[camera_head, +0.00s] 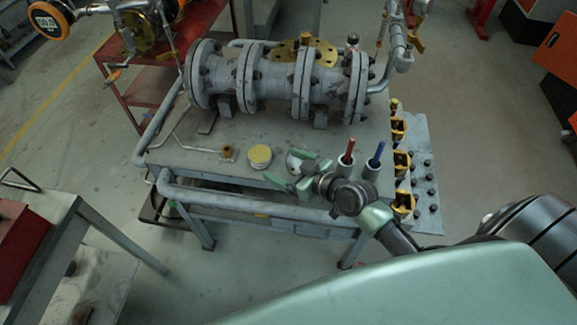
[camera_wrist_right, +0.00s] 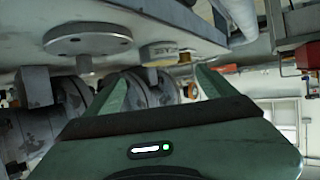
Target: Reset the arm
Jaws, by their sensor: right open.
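The grey gate valve body (camera_head: 275,85), with several bolted flanges, lies across the back of the grey worktable (camera_head: 200,150). My right gripper (camera_head: 283,166) is over the table's front part, with its green fingers spread apart and nothing held. A round grey piece (camera_head: 298,158) shows between or behind the fingers; I cannot tell how close it is. In the right wrist view my right gripper (camera_wrist_right: 160,76) also shows two fingers spread apart. That view is upside down, with a round grey disc (camera_wrist_right: 88,40) and flanges beyond the fingers. My left gripper is not in view.
A yellow-topped round piece (camera_head: 260,157) and a small brass fitting (camera_head: 228,153) lie left of my gripper. Red (camera_head: 349,148) and blue (camera_head: 377,152) handled tools stand in grey holders to its right. Yellow brackets (camera_head: 402,162) line the table's right edge.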

